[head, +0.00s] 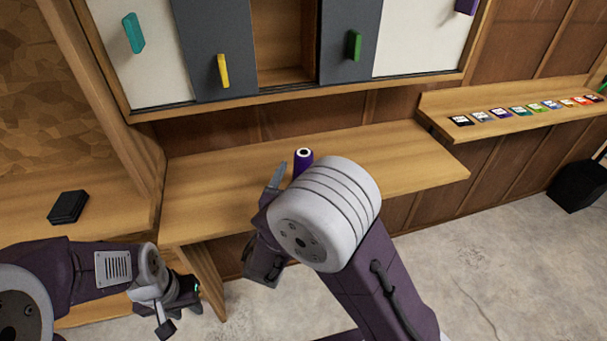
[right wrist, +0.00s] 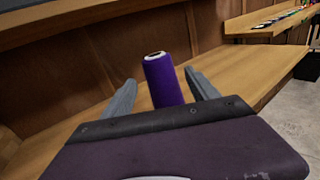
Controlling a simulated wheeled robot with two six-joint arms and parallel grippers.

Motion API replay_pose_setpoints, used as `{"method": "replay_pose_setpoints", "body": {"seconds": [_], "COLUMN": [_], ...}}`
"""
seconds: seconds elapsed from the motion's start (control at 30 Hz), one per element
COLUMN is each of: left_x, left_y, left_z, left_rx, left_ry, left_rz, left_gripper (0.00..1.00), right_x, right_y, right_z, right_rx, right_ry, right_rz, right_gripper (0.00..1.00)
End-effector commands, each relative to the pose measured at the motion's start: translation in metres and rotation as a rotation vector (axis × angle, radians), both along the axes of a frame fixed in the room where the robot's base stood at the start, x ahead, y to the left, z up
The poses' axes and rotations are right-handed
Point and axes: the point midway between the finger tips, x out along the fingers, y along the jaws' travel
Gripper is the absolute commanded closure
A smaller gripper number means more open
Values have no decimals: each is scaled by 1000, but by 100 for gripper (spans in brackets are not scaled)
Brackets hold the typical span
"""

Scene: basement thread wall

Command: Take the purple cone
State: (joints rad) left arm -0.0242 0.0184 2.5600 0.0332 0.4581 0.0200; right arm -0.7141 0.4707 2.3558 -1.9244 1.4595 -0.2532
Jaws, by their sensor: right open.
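The purple cone (head: 303,160), a spool shape with a white top and a dark hole, stands upright on the wooden shelf. In the right wrist view the cone (right wrist: 164,82) rises between and beyond the two grey fingers. My right gripper (right wrist: 160,92) is open, with one finger on each side of the cone's lower part; no contact shows. In the head view my right wrist hides most of the right gripper (head: 287,180) and the cone's base. My left gripper (head: 178,306) is low at the left, away from the cone; its jaw opening is unclear.
A cabinet (head: 222,40) with sliding panels and coloured handles hangs above the shelf (head: 400,165). A black box (head: 68,207) lies on the left surface. Several coloured cards (head: 520,110) lie on the right ledge (head: 450,105). The shelf around the cone looks clear.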

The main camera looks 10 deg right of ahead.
Motion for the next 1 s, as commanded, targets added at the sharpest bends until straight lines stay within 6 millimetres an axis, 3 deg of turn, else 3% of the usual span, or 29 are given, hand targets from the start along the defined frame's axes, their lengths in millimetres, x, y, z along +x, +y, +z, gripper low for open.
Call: {"method": "replay_pose_setpoints", "body": {"seconds": [0.2,0.47,0.5,0.73,1.0], "left_x": [0,0,0,0,0], "left_y": [0,0,0,0,0], "left_z": [-1,-1,-1,-1,0], "left_rx": [0,0,0,0,0], "left_ry": [1,1,1,1,1], "left_rz": [-1,-1,-1,-1,-1], "left_gripper": [67,67,67,67,67], "right_x": [33,40,40,40,40], "right_y": [-20,-22,-22,-22,-22], "right_z": [-2,-1,-1,-1,0], "right_rx": [1,1,1,1,1], "right_ry": [1,1,0,1,1], "right_rz": [-7,-3,-2,-2,-3], "right_gripper": [31,31,34,98,100]}}
